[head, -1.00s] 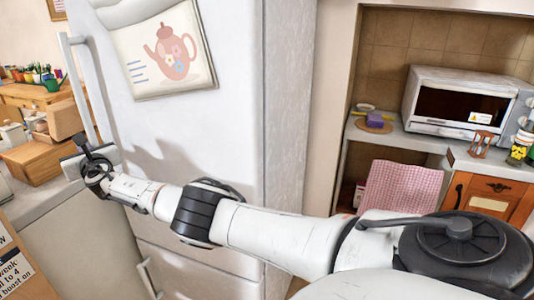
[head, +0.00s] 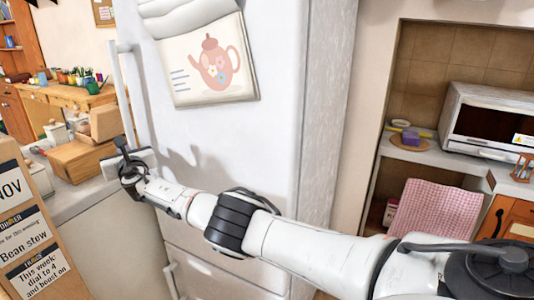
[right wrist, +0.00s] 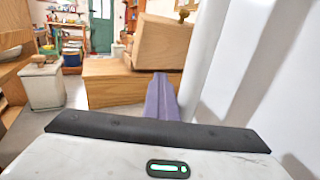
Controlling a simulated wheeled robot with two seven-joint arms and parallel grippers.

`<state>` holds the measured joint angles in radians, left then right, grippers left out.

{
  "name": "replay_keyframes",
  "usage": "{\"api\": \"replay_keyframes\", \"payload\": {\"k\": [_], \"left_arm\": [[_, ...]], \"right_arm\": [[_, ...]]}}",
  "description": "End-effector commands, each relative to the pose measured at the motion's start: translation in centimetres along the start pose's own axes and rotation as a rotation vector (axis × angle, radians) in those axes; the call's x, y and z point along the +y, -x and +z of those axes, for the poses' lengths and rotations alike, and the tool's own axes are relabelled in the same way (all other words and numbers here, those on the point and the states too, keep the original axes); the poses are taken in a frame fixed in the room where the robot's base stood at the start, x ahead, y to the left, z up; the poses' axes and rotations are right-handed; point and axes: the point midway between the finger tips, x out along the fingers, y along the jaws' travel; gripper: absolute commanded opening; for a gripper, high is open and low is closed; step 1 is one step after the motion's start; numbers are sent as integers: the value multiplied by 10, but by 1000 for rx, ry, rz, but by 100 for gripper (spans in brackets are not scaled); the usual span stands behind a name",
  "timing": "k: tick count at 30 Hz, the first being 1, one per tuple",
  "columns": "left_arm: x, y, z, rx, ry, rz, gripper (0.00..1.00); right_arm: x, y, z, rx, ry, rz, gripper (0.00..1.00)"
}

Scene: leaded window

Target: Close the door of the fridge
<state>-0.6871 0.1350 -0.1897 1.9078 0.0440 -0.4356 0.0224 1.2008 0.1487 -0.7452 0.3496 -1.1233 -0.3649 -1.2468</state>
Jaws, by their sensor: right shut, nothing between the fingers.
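The fridge (head: 328,130) stands upright in the middle of the head view. Its white upper door (head: 190,125) carries a teapot picture (head: 213,62) and a long vertical handle (head: 130,95) near its left edge. I cannot tell whether the door is ajar or flush. My right arm reaches across the door front from the right. My right gripper (head: 130,170) is at the door's left edge, by the handle's lower end. In the right wrist view the gripper's fingers (right wrist: 161,98) are shut and empty, with white fridge surfaces close on their right. Contact is unclear. My left gripper is out of view.
A lower fridge handle (head: 172,280) is below my arm. Left are a counter (head: 75,195), wooden boxes (head: 80,160) and a notice board (head: 30,240). A niche with a microwave (head: 490,120) and a pink cloth (head: 428,215) is at right.

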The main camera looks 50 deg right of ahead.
Motion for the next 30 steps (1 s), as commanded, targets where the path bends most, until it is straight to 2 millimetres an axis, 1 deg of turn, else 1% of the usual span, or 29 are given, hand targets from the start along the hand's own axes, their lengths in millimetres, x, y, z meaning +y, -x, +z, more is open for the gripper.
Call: {"api": "replay_keyframes", "payload": {"k": [1,5,11,18,20,25,30], "left_arm": [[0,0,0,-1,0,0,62],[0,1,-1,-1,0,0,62],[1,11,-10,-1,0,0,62],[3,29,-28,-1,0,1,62],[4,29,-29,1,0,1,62],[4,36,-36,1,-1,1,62],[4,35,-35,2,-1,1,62]], "right_arm": [[-35,-5,4,-7,5,-62,0],[-35,-4,5,-7,5,-61,0],[-31,3,4,-4,4,-56,0],[-28,26,1,5,7,-51,0],[-25,32,-2,5,8,-46,0],[-19,53,-2,8,9,-36,0],[-12,74,-3,4,10,-25,0]]}}
